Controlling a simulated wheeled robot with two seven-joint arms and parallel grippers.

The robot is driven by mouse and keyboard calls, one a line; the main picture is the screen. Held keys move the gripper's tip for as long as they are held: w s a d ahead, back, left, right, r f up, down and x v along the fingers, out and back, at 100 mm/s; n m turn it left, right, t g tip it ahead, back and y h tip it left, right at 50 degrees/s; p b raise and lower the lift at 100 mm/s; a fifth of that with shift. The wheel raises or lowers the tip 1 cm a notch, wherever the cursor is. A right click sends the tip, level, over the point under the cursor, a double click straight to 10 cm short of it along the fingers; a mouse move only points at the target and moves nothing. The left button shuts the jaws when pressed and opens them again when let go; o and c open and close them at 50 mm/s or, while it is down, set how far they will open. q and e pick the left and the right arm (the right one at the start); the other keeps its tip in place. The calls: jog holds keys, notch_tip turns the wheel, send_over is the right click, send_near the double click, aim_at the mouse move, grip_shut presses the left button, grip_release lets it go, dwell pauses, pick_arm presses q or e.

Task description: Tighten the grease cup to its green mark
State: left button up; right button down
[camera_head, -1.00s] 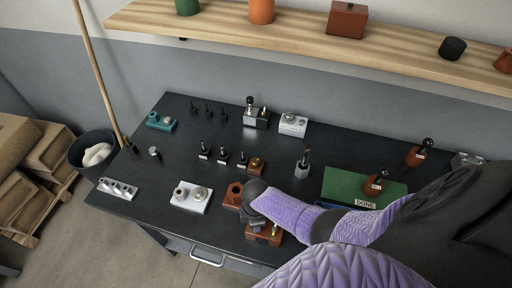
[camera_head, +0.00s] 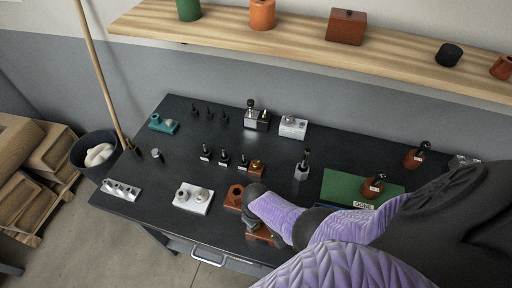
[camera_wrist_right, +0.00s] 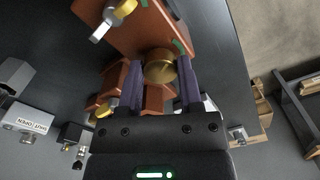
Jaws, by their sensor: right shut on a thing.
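The grease cup is a round brass cap (camera_wrist_right: 160,66) on a red-brown block (camera_wrist_right: 143,30) in the right wrist view. A green mark (camera_wrist_right: 179,46) shows on the block beside the cap. My right gripper (camera_wrist_right: 160,78) has one dark finger on each side of the cap and is shut on it. In the head view my right gripper (camera_head: 254,199) is over the red-brown block (camera_head: 260,238) at the table's front edge and hides the cup. I cannot tell how the cup lines up with the mark. My left gripper is not in view.
A red-brown block with a hexagonal hole (camera_head: 234,196) stands just left of my right gripper. A white two-knob block (camera_head: 192,198) is farther left. A green mat (camera_head: 345,187) marked DONE lies to the right.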

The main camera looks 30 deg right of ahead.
jog(key=m, duration=0.5)
dwell(0.6)
jog(key=shift+c, duration=1.3)
grip_release()
jog(key=shift+r+p, duration=0.15)
jog(key=shift+p, duration=0.15)
notch_tip(320, 180, up, 10)
jog(key=p, duration=0.7)
jog(key=shift+f, duration=0.2)
